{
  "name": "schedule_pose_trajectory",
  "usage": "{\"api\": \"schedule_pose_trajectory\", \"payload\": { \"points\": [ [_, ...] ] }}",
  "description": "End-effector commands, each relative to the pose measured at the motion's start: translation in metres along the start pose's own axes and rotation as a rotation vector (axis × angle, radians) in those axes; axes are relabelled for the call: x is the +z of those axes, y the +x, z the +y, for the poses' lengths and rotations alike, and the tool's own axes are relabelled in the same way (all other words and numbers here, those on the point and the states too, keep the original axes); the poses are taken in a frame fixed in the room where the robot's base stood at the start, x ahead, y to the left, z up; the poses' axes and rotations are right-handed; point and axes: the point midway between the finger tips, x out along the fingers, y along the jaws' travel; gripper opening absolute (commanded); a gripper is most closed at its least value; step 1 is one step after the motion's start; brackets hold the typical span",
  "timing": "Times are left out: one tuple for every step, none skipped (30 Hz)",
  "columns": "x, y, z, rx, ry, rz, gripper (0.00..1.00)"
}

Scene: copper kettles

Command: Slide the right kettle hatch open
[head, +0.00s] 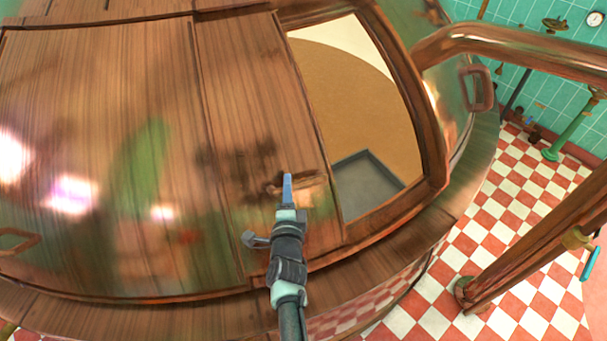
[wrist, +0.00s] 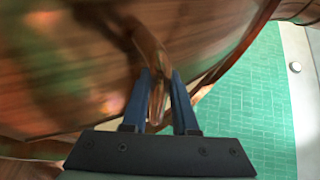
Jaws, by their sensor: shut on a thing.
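The copper kettle (head: 110,180) fills the left and middle of the head view. Its hatch panel (head: 262,90) stands to the left of a wide opening (head: 350,100), through which brown contents and a grey box-like part show. My gripper (head: 287,185) is at the lower part of the hatch panel, at its handle (head: 308,183). In the wrist view, the two blue fingers of my gripper (wrist: 160,100) are shut on the copper handle bar (wrist: 158,95) between them. The far end of the handle is blurred there.
A copper pipe rail (head: 510,40) curves past the opening at the upper right. A second handle (head: 478,88) is on the kettle's right side. A copper post (head: 530,245) stands on the red and white checkered floor (head: 500,215), which has free room at the right.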

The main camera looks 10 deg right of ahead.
Motion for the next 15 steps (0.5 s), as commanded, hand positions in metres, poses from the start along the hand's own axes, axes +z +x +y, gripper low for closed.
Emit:
{"api": "schedule_pose_trajectory", "payload": {
  "points": [
    [0.0081, -0.0017, -0.0031, -0.001, -0.004, -0.011, 0.0],
    [0.0086, -0.0021, -0.0023, -0.001, -0.005, -0.01, 0.0],
    [0.0085, -0.0024, -0.0014, -0.001, -0.005, -0.008, 0.0],
    [0.0081, -0.0025, -0.001, -0.001, -0.005, -0.007, 0.0],
    [0.0076, -0.0025, -0.0006, -0.002, -0.005, -0.006, 0.0],
    [0.0068, -0.0024, -0.0003, -0.002, -0.005, -0.004, 0.0],
    [0.0063, -0.0024, -0.0002, -0.002, -0.005, -0.003, 0.0],
    [0.0058, -0.0024, -0.0001, -0.002, -0.005, -0.002, 0.0],
    [0.0051, -0.0024, 0.0, -0.002, -0.004, -0.001, 0.0],
    [0.0045, -0.0024, 0.0, -0.002, -0.004, 0.0, 0.0],
    [0.004, -0.0024, 0.0001, -0.002, -0.004, 0.001, 0.0],
    [0.0032, -0.0024, 0.0001, -0.002, -0.004, 0.002, 0.31],
    [0.0028, -0.0024, 0.0001, -0.003, -0.004, 0.003, 0.36],
    [0.0027, -0.0024, 0.0002, -0.002, -0.004, 0.004, 0.42],
    [0.0026, -0.0024, 0.0003, -0.002, -0.004, 0.004, 0.49]
  ]
}}
